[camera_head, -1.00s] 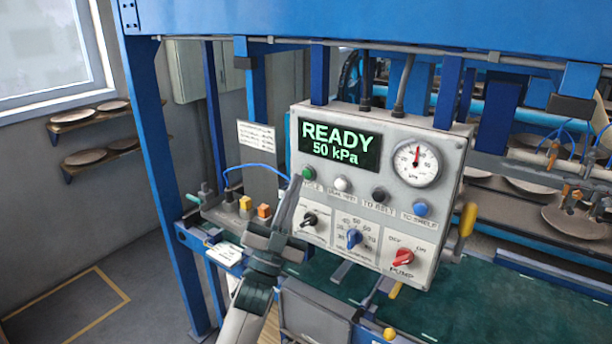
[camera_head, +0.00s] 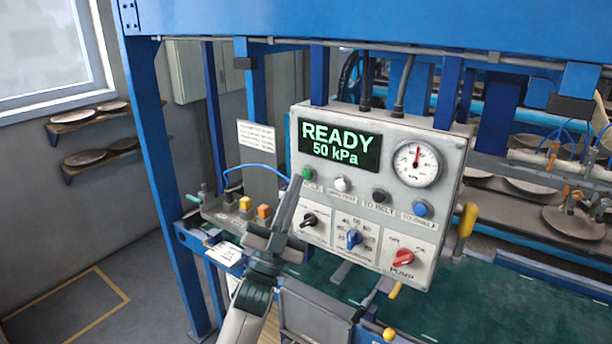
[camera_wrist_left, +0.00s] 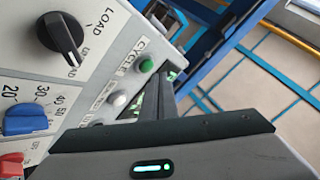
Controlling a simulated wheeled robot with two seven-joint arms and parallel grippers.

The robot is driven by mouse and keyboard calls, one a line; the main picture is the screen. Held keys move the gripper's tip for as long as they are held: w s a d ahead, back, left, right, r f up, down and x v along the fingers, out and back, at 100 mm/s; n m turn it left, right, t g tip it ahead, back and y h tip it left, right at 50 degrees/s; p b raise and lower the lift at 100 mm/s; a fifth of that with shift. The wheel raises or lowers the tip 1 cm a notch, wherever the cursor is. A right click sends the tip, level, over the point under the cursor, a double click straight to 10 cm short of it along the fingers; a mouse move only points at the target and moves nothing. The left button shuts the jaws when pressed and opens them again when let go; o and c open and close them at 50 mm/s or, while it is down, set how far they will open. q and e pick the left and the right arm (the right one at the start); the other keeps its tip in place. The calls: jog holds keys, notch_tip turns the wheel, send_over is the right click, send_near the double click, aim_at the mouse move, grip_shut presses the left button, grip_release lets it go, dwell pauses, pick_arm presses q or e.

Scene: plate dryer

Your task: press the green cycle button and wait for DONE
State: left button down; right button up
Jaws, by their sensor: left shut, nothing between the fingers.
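The green cycle button (camera_head: 308,173) sits at the upper left of the button row on the grey control panel (camera_head: 440,150). It also shows in the left wrist view (camera_wrist_left: 147,64), beside the CYCLE label. The display (camera_head: 339,145) reads READY, 50 kPa. My left gripper (camera_head: 297,182) is shut and empty, its fingertips pointing up just left of and below the button. In the left wrist view its fingers (camera_wrist_left: 166,80) end close by the button; I cannot tell whether they touch it. My right gripper is not in view.
A white button (camera_head: 342,184), a black button (camera_head: 379,195) and a blue button (camera_head: 420,209) continue the row. Below are a black knob (camera_head: 310,220), a blue knob (camera_head: 354,238) and a red pump knob (camera_head: 403,257). A blue post (camera_head: 160,170) stands left.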

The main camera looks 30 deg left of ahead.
pick_arm(q)
jog(key=shift+w+d, duration=0.1)
jog(key=shift+w, duration=0.8)
dwell(1.6)
jog(key=shift+s, duration=0.9)
